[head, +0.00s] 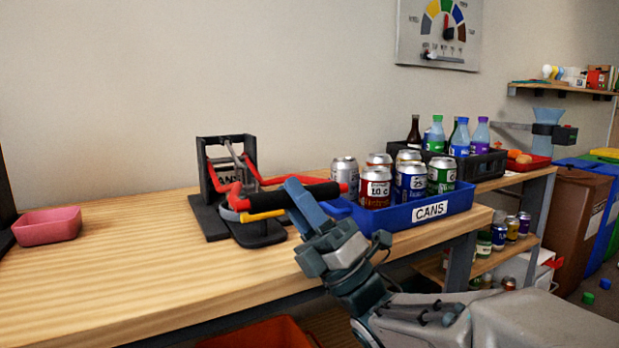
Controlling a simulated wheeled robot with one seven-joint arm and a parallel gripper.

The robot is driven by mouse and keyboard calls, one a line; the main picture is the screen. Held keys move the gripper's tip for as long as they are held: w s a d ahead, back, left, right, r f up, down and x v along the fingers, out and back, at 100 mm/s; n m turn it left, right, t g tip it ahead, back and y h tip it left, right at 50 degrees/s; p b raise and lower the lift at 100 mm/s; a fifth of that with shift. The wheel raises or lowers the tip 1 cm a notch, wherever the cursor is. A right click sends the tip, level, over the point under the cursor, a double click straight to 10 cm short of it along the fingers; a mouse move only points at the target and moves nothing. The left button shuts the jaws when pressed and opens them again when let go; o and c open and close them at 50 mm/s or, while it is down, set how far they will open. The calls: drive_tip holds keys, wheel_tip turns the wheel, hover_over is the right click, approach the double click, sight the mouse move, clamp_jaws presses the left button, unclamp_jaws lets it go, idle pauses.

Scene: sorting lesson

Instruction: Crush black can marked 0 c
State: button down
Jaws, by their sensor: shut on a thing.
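The can crusher (207,203) stands on the wooden table, with a dark frame, red lever arms and a label reading CANS. Its lever ends in a black handle (268,198) with a red tip, which lies low and roughly level to the right. My gripper (302,201) is shut on this handle. A yellow bar (262,215) shows below the handle. I see no black can marked 0 c. The inside of the crusher is mostly hidden behind the lever and handle.
A blue CANS crate (456,203) with several cans, one red marked 10 c (375,188), stands right of my gripper. A pink tray (48,226) sits at the left. The table's front left is clear. A dark bottle crate (488,165) stands behind.

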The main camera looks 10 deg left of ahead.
drive_tip(key=shift+a+f+t, duration=0.15)
drive_tip(key=shift+f+t, duration=0.15)
drive_tip(key=shift+f, duration=0.15)
drive_tip(key=c, duration=1.2)
unclamp_jaws()
drive_tip(key=shift+w+a, duration=0.1)
drive_tip(key=shift+w, duration=0.05)
drive_tip(key=shift+r, duration=0.1)
